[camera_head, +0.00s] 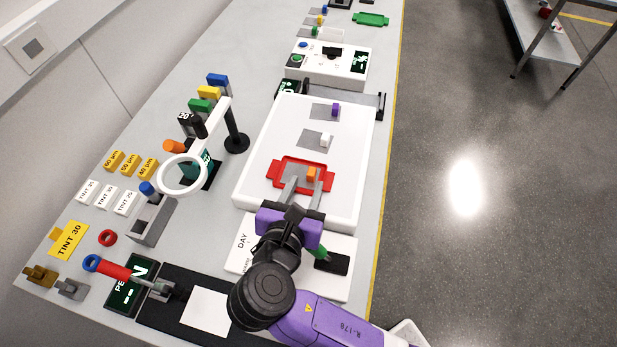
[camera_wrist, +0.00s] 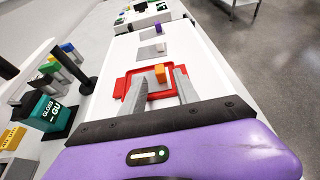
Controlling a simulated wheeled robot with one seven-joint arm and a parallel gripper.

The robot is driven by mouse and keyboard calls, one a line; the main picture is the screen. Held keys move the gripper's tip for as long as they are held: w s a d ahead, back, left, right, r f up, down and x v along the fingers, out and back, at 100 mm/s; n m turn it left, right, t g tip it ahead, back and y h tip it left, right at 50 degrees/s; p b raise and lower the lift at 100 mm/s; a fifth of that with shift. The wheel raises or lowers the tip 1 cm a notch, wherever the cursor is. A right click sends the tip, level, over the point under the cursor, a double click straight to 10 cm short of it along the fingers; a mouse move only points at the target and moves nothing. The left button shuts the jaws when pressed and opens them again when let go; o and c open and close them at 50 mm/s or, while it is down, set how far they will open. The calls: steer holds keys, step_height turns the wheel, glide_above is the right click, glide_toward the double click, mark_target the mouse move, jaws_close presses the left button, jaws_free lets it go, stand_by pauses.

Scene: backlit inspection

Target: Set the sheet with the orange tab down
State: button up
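The orange tab (camera_head: 312,174) stands at the red tray (camera_head: 277,175) on the white light box (camera_head: 262,150). Its sheet is largely hidden by the tray and my fingers, and I cannot make out its edges. My gripper (camera_head: 306,181) is over the near side of the red tray, its two grey fingers spread apart. In the wrist view the orange tab (camera_wrist: 160,73) shows between and just beyond the fingertips (camera_wrist: 160,79), with gaps beside it. The fingers do not appear closed on it.
Grey sheets with a white tab (camera_head: 325,140) and a purple tab (camera_head: 336,109) lie farther along the light box. A ring magnifier (camera_head: 182,160) and coloured blocks stand to the left. A white control box (camera_head: 330,62) is behind. The light box's right strip is clear.

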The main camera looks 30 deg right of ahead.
steer(key=v, duration=0.8)
steer(key=shift+f, duration=0.1)
